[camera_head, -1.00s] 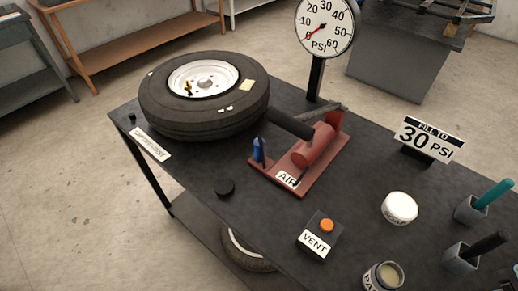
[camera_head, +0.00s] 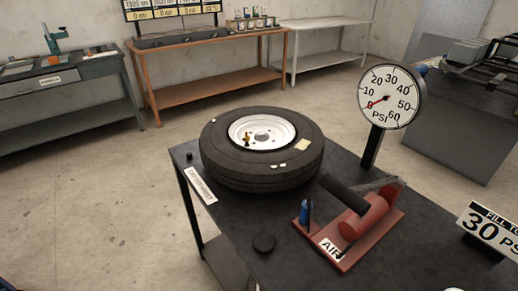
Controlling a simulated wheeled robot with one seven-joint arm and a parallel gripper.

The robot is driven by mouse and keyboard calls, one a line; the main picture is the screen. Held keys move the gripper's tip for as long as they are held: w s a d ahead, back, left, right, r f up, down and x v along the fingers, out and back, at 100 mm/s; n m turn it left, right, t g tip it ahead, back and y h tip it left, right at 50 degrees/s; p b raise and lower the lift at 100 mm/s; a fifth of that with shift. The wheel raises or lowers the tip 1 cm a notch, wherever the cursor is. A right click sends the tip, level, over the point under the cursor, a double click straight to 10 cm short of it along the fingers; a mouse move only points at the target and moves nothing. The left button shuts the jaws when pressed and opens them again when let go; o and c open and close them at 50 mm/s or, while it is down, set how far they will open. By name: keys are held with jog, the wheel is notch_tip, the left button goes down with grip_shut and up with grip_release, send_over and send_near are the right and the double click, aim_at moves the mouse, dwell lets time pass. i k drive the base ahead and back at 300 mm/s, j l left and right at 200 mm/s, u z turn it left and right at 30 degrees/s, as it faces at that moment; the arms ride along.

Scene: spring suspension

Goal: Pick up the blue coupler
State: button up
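The blue coupler (camera_head: 305,212) is a small blue upright piece at the left end of the red air pump's base plate (camera_head: 345,262). It stands beside the red cylinder (camera_head: 364,217), near the "AIR" label. A black tyre on a white rim (camera_head: 262,134) lies flat on the dark table, behind and left of the coupler. My gripper is not in view.
The round PSI gauge (camera_head: 390,97) stands on a post behind the pump, its needle near 0. A "30 PSI" sign (camera_head: 487,231) is at right. Benches line the back wall.

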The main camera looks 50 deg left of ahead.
aim_at(303, 219)
jog(key=j, duration=0.75)
jog(key=k+j, duration=0.15)
jog(key=j, duration=1.3)
jog(key=k+j, duration=0.1)
jog(key=j, duration=1.4)
jog(key=k+z, duration=0.05)
